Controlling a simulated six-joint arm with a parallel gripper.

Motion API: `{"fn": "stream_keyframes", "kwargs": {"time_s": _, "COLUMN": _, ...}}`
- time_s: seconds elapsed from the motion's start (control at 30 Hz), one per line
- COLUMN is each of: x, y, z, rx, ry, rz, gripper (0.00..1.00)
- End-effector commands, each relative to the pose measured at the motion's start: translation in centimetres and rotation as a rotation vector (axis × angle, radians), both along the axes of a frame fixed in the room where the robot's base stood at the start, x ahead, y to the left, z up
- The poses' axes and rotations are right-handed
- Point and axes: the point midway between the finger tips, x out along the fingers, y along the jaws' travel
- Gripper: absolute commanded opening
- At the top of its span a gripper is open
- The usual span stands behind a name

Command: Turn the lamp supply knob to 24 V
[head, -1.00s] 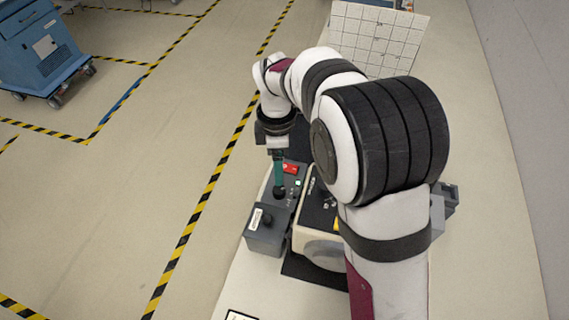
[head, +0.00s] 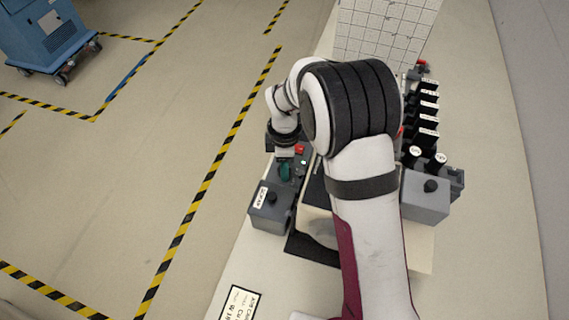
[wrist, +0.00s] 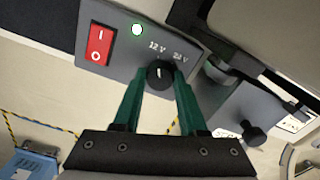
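Labels 12 V and 24 V are printed above the knob. Its pale pointer mark points up toward 12 V. My gripper (wrist: 159,82) has green fingers, one on each side of the knob. They look open around it; whether either finger touches it is hard to tell. In the head view, my gripper (head: 286,171) is over the supply and hides its knob.
A labelled grey box (head: 268,217) with a black knob adjoins the supply's near side. To the right are a grey box (head: 425,203) and several black labelled blocks (head: 428,110). A white gridded board (head: 385,30) stands behind. A blue cart (head: 45,40) is far left.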

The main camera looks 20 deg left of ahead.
Motion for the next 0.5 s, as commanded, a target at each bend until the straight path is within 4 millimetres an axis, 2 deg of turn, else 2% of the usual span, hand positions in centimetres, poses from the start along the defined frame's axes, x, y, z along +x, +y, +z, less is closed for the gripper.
{"fn": "stream_keyframes", "kwargs": {"time_s": 0.03, "x": 0.0, "y": 0.0, "z": 0.01, "rx": 0.0, "ry": 0.0, "rz": 0.0, "gripper": 0.25}}
{"fn": "stream_keyframes", "kwargs": {"time_s": 0.17, "x": 0.0, "y": 0.0, "z": 0.02, "rx": 0.0, "ry": 0.0, "rz": 0.0, "gripper": 0.02}}
{"fn": "stream_keyframes", "kwargs": {"time_s": 0.3, "x": 0.0, "y": 0.0, "z": 0.03, "rx": 0.0, "ry": 0.0, "rz": -0.009, "gripper": 0.0}}
{"fn": "stream_keyframes", "kwargs": {"time_s": 0.5, "x": -0.01, "y": 0.01, "z": 0.03, "rx": 0.0, "ry": 0.0, "rz": -0.134, "gripper": 0.0}}
